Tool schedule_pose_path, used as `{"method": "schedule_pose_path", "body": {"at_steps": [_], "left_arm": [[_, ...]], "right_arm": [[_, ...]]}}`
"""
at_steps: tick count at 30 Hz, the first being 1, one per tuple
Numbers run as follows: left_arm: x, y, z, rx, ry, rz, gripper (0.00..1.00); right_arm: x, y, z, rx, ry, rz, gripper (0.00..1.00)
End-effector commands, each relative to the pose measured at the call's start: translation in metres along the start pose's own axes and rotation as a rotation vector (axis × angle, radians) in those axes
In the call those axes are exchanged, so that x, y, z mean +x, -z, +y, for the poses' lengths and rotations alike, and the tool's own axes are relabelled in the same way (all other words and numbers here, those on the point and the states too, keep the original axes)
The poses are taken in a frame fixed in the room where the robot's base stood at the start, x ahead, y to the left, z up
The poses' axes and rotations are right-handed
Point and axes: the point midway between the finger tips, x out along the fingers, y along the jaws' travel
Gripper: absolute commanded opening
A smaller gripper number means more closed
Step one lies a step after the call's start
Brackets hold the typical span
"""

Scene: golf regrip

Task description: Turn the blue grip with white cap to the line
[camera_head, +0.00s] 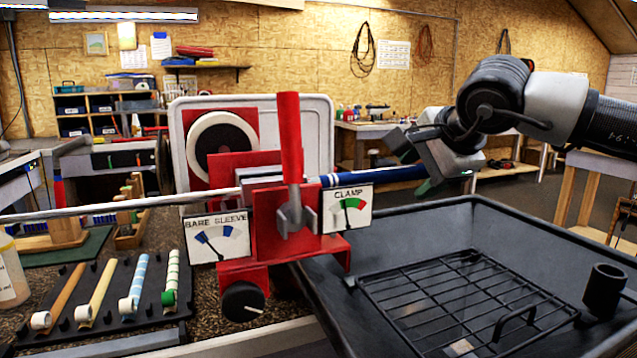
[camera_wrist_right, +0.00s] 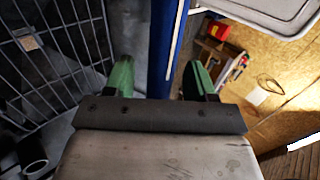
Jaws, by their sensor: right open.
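The blue grip (camera_head: 372,177) is on the club shaft (camera_head: 110,206), which lies level through the red clamp (camera_head: 283,225). White bands show on the grip near the clamp. My right gripper (camera_head: 420,165) is at the grip's right part, its fingers either side of it. In the right wrist view, the blue grip (camera_wrist_right: 165,50) runs between the green-tipped fingers (camera_wrist_right: 158,78), with gaps visible; the gripper is open. A white line runs lengthwise along the grip there. I cannot make out the white cap clearly. My left gripper is out of view.
An upright red lever (camera_head: 289,135) and gauge signs, "BARE SLEEVE" (camera_head: 217,238) and "CLAMP" (camera_head: 348,209), are at the clamp. A black tray (camera_head: 400,225) with a wire rack (camera_head: 465,300) lies below my right gripper. Several other grips lie on a black rack (camera_head: 105,318) at lower left.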

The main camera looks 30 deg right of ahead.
Motion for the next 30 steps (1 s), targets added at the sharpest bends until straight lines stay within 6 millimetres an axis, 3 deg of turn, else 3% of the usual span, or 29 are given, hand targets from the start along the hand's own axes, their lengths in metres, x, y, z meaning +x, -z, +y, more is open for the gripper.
{"method": "schedule_pose_path", "body": {"at_steps": [5, 15, 21, 30], "left_arm": [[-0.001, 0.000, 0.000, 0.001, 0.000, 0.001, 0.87], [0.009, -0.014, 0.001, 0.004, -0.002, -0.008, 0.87], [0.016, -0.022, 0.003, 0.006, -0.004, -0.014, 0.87], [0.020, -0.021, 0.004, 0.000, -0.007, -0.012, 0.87]], "right_arm": [[-0.008, 0.000, -0.001, 0.000, 0.002, 0.000, 0.55], [-0.073, 0.000, -0.001, 0.000, 0.005, 0.001, 0.55], [-0.100, 0.000, -0.001, 0.001, 0.001, 0.000, 0.55], [-0.108, 0.000, 0.000, 0.000, 0.000, 0.000, 0.55]]}}
